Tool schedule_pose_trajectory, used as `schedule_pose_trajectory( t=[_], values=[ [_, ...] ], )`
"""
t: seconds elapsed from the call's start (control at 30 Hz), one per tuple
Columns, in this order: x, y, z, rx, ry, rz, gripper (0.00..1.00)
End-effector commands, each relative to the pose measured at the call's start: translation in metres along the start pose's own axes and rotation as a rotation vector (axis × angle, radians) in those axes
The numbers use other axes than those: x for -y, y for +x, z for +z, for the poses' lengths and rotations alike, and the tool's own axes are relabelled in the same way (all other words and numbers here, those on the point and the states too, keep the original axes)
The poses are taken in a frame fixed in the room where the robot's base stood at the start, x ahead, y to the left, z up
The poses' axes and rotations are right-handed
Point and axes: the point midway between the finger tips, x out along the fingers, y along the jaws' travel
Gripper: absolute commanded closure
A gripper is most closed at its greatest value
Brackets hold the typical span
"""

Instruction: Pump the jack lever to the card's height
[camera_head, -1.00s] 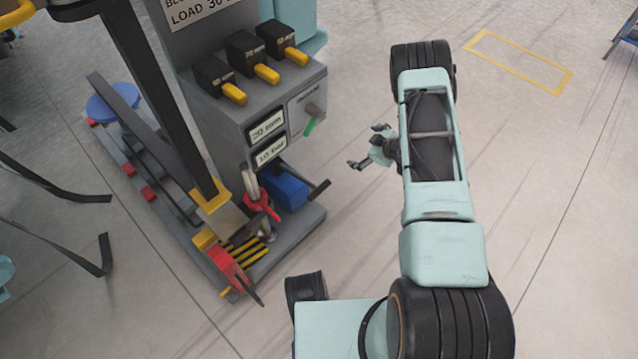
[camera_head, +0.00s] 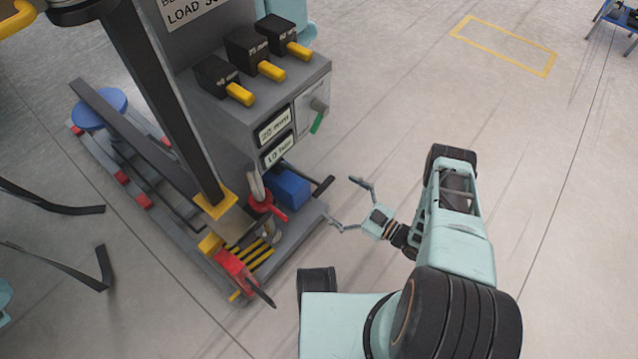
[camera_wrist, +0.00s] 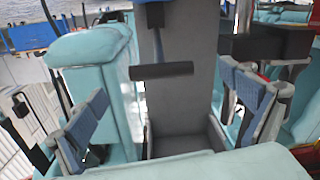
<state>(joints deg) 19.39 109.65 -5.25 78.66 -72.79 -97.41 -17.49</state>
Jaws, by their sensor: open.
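The jack lever is a dark bar with a black grip (camera_head: 323,187), sticking out beside a blue block (camera_head: 289,188) low on the grey machine. In the wrist view a black crossbar grip (camera_wrist: 162,70) on a thin stem lies between the fingers, farther out. My gripper (camera_head: 343,204) is open and empty, just right of the lever grip with a visible gap, its fingers spread towards it. Two white cards sit on the machine's front: the upper (camera_head: 275,127) appears to read 20 mm, the lower (camera_head: 278,152) is hard to read.
A red handle (camera_head: 267,205) and red part (camera_head: 238,271) stand on the machine's base.

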Motion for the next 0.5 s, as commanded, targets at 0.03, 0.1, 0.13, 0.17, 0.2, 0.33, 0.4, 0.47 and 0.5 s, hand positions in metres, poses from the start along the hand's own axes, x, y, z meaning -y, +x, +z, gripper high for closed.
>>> schedule_pose_trajectory(
  t=[0.03,0.1,0.13,0.17,0.2,0.33,0.4,0.47,0.5],
  values=[
    [0.001,0.011,0.002,-0.001,-0.002,-0.004,0.03],
    [0.000,0.026,0.002,-0.002,-0.002,-0.003,0.03],
    [0.000,0.031,0.002,-0.001,-0.002,-0.003,0.03],
    [0.000,0.037,0.002,0.000,-0.002,-0.003,0.03],
    [0.001,0.044,0.002,0.000,-0.002,-0.003,0.03],
    [0.000,0.063,0.002,0.001,-0.003,-0.002,0.03],
    [0.000,0.070,0.001,0.001,-0.002,-0.002,0.03],
    [0.000,0.074,0.001,0.001,-0.002,-0.002,0.03],
    [0.000,0.076,0.001,0.002,-0.001,-0.001,0.03]
  ],
)
